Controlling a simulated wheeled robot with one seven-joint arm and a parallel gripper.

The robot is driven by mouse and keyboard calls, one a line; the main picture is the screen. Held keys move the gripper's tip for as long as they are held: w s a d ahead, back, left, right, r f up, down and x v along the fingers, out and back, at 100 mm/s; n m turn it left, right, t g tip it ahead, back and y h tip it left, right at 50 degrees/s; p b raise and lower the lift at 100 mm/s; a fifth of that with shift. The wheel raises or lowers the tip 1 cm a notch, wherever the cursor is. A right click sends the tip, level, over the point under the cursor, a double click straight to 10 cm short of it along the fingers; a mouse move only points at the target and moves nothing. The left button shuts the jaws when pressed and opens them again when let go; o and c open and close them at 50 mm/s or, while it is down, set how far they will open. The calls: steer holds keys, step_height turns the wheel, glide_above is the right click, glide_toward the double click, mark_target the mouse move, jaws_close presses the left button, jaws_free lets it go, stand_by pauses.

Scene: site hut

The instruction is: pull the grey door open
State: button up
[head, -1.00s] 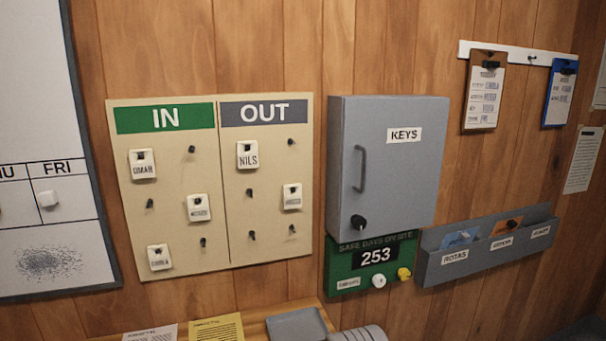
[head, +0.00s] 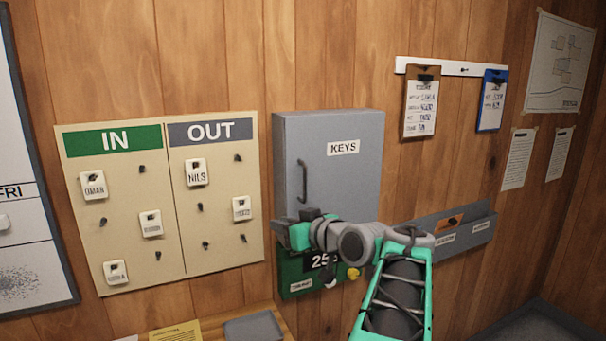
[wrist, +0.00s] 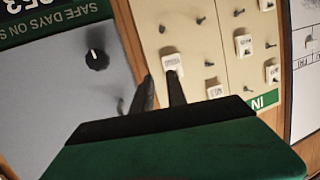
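The grey door (head: 350,185) is the front of a wall cabinet labelled KEYS, and it looks shut. Its dark upright bar handle (head: 303,181) is on the left side of the door. My gripper (head: 281,229) is at the cabinet's lower left corner, below the handle and apart from it. In the wrist view the two dark fingers (wrist: 160,82) have a gap between them with nothing in it. The door (wrist: 60,90) also shows there at left with its black knob (wrist: 97,59). In the head view my gripper and arm hide the knob and the door's lower edge.
The IN/OUT board (head: 160,200) with tags and pegs is left of the cabinet. A green safe-days sign (head: 300,287) is below, partly hidden by my arm. A grey file rack (head: 480,232) and clipboards (head: 421,106) are at right. A shelf with a grey tray (head: 254,330) is below.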

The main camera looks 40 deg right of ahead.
mark_target(305, 197)
steer(key=s+d+r+t+h, duration=0.1)
steer(key=s+d+r+t, duration=0.2)
steer(key=s+d+r, duration=0.4)
steer(key=w+p, duration=0.1)
steer(key=w, duration=0.2)
steer(key=w+p, duration=0.1)
steer(key=w, duration=0.2)
steer(key=w+d+p, duration=0.1)
steer(key=w, duration=0.2)
steer(key=shift+r, duration=0.25)
steer(key=shift+s, duration=0.1)
jaws_close()
stand_by(0.3)
